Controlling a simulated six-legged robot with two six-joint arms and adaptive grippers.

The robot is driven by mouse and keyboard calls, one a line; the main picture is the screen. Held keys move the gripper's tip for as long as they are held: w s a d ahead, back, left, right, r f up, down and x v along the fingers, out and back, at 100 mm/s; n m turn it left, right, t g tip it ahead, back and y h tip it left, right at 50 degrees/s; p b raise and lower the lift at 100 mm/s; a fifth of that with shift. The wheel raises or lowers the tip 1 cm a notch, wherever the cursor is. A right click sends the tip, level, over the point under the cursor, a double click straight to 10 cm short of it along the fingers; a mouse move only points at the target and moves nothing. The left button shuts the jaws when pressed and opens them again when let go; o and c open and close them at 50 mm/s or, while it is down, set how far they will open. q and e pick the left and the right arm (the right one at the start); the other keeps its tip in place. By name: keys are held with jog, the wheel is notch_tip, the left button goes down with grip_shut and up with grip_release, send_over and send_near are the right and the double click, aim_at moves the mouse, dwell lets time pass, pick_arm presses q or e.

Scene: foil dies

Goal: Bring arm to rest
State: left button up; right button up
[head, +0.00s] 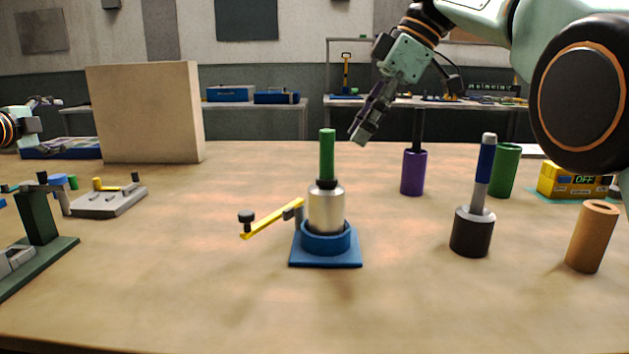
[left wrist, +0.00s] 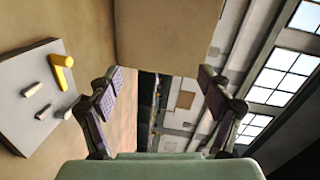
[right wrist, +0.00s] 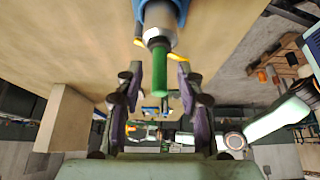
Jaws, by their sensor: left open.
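My right arm reaches in from the upper right in the head view. Its gripper (head: 365,128) hangs in the air, above and to the right of the green handle (head: 327,155) of a silver die (head: 326,208). In the right wrist view the right gripper (right wrist: 165,90) has its fingers apart. The green handle (right wrist: 160,82) appears between them there, with no visible contact. The die stands upright in a blue ring holder (head: 325,240). My left gripper (head: 44,101) is at the far left edge of the head view. In the left wrist view the left gripper (left wrist: 160,80) is open and empty.
A yellow lever (head: 270,219) sticks out left of the blue holder. A purple cylinder (head: 413,173), a black die (head: 472,232), a green cylinder (head: 505,170) and a tan cylinder (head: 592,236) stand right. A beige block (head: 150,112) and a grey fixture (head: 110,201) are left. The front table is clear.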

pick_arm(q)
jog(key=s+a+n+y, duration=0.1)
jog(key=s+a+y, duration=0.2)
jog(key=a, duration=0.5)
jog(key=s+a+g+y, duration=0.1)
jog(key=s+a+y, duration=0.2)
jog(key=a, duration=0.5)
jog(key=shift+s+a+n+y, duration=0.2)
jog(key=shift+s+n+y, duration=0.15)
jog(key=shift+s, duration=0.45)
jog(key=shift+d+f, duration=0.1)
